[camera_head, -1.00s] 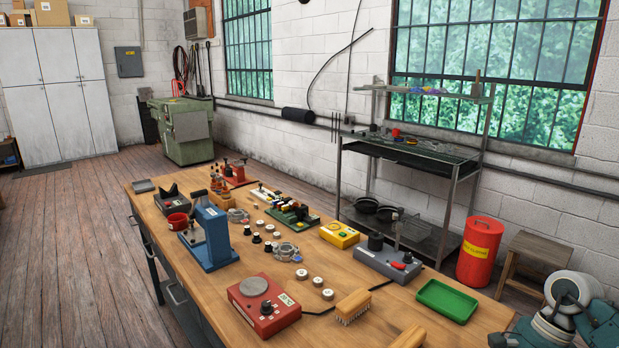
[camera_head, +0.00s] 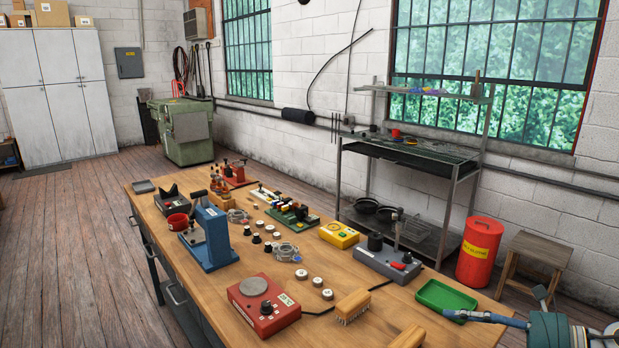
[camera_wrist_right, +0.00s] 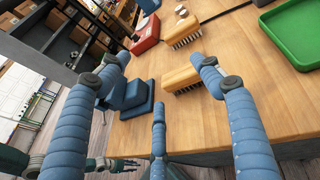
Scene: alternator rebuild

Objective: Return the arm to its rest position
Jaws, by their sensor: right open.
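My right arm comes in at the lower right of the head view, and my right gripper (camera_head: 487,316) shows there with a blue finger in front of the green tray (camera_head: 446,296). In the right wrist view my right gripper (camera_wrist_right: 158,82) is open, its blue jointed fingers spread wide with nothing between the tips. The bench edge and a brush with a wooden back (camera_wrist_right: 187,78) lie beyond and below the fingers. No left arm shows in the head view. A dark green part at the lower left of the wrist view looks like my left gripper (camera_wrist_right: 118,165); its finger state is unclear.
The wooden bench (camera_head: 225,320) carries a red box with a round plate (camera_head: 264,305), a blue press (camera_head: 212,237), a grey box (camera_head: 387,262), a yellow box (camera_head: 339,235) and brushes. A red bin (camera_head: 480,250) and wooden stool (camera_head: 535,262) stand behind its right end.

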